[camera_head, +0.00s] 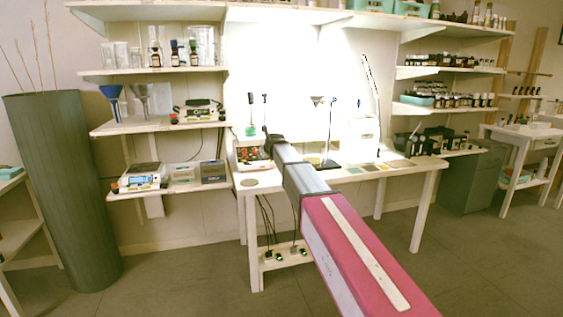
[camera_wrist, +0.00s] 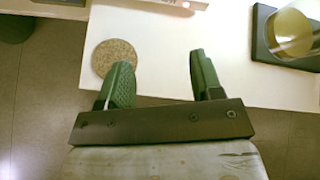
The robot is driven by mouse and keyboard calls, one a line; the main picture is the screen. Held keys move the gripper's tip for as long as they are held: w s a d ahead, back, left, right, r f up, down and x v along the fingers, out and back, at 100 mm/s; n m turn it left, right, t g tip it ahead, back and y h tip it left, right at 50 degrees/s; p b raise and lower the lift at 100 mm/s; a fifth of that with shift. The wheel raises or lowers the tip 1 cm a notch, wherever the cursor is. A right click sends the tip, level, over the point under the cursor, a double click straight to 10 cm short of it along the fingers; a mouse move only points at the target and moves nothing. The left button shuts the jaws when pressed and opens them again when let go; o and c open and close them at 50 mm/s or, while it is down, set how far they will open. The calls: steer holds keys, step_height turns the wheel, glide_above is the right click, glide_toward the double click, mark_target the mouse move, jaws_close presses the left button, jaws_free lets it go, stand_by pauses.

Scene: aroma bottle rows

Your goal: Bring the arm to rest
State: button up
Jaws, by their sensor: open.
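My arm stretches out over the floor toward the white table (camera_head: 400,172) in the head view. In the wrist view my gripper (camera_wrist: 158,72) shows two green fingers spread apart with nothing between them. It is over the front edge of the table, which also shows in the wrist view (camera_wrist: 165,50). A round cork mat (camera_wrist: 113,60) lies on the table just beyond the left finger. The fingertips are hidden behind my arm in the head view.
A dark device with a yellow disc (camera_wrist: 290,35) stands right of my gripper. A stirrer with a green flask (camera_head: 251,130) stands at the table's left end. Wall shelves (camera_head: 150,74) hold bottles. A tall green planter (camera_head: 62,190) stands left. Floor in front is clear.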

steer(key=s+d+f+n+g+h, duration=0.1)
steer(key=s+d+f+n+g, duration=0.2)
steer(key=s+d+f+n, duration=0.6)
steer(key=s+d+f+n+g+h, duration=0.1)
steer(key=s+d+f+n+g, duration=0.1)
steer(key=s+d+f+n, duration=0.7)
steer(key=s+d+f+n+g, duration=0.1)
steer(key=s+d+f+n, duration=0.1)
steer(key=s, duration=0.6)
steer(key=s+d+f+n+g+h, duration=0.1)
steer(key=s+d+f+n+g, duration=0.1)
steer(key=s+f+n, duration=0.3)
steer(key=s+d+f+n+g, duration=0.2)
steer(key=s+f, duration=0.5)
steer(key=s, duration=0.6)
steer(key=shift+s+d+n, duration=0.2)
steer(key=shift+d+n, duration=0.7)
